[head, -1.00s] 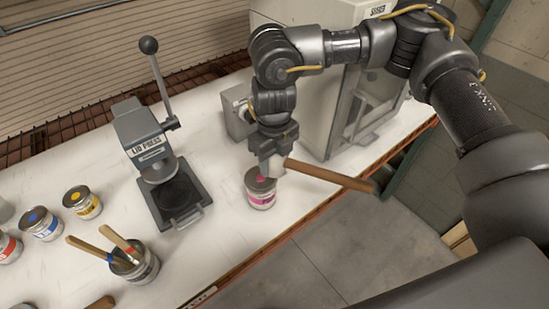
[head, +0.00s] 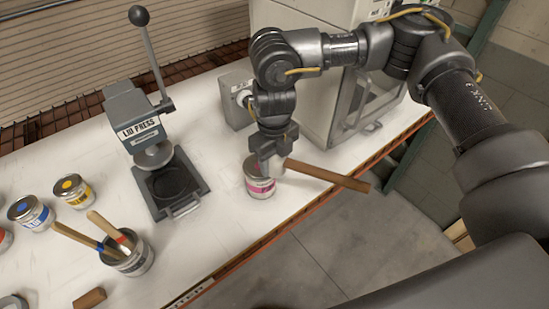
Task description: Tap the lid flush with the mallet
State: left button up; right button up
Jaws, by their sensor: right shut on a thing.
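A small tin with a pink label (head: 261,186) stands upright on the white bench near its front edge. My right gripper (head: 271,160) points down right over the tin and is shut on the mallet (head: 330,175) close to its pale head. The mallet's wooden handle sticks out to the right, past the bench edge. The gripper and mallet head hide most of the tin's lid, so I cannot tell whether the lid is flush or whether the mallet touches it. My left gripper is not in view.
A lid press (head: 139,117) with an upright lever stands left of the tin. A grey cabinet (head: 312,60) stands behind. Blue and yellow tins (head: 75,191) and a can of brushes (head: 137,264) are at the left. The bench between press and pink tin is clear.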

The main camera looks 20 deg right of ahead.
jog(key=shift+r+p, duration=2)
jog(key=shift+r, duration=0.7)
jog(key=shift+f, duration=0.1)
